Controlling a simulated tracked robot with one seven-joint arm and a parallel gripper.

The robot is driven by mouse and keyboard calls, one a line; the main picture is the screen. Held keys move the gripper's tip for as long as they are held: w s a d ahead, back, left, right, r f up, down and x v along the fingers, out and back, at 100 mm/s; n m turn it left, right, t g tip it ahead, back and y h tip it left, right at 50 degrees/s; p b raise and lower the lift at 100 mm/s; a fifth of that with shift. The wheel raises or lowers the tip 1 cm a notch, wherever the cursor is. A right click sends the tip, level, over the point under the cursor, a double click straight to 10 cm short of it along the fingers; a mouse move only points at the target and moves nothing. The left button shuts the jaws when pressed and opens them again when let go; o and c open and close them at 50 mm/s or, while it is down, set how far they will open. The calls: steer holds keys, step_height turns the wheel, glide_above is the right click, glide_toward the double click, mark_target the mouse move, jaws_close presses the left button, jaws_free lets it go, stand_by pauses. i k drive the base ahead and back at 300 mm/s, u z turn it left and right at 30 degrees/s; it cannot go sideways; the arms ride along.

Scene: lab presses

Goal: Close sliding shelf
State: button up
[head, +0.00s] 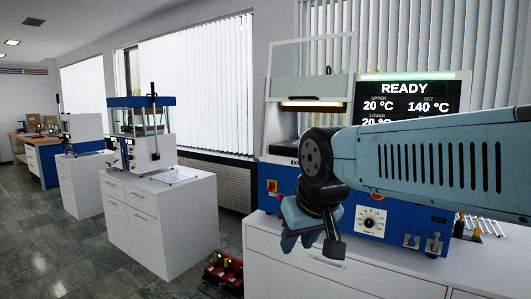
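A blue and white press (277,184) with a lit READY display (405,97) stands on the white counter at the right. Its raised guard (309,86) shows above a lit opening on its left side. My light blue arm crosses the front of the press from the right and hides much of it. My gripper (303,228) hangs in front of the press's lower part, pointing down, with nothing seen in it. I cannot make out its fingertips clearly. No sliding shelf can be clearly picked out; the area behind my arm is hidden.
A white counter (285,247) carries the press. A metal rack (485,226) lies right of it. A second press (142,130) stands on a white drawer cabinet (158,222) at the left, with another (82,132) beyond. A red device (223,270) is on the floor. The left floor is clear.

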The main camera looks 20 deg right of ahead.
mark_target(306, 148)
steer(key=z, duration=0.15)
steer(key=i, duration=0.95)
steer(key=u, duration=0.1)
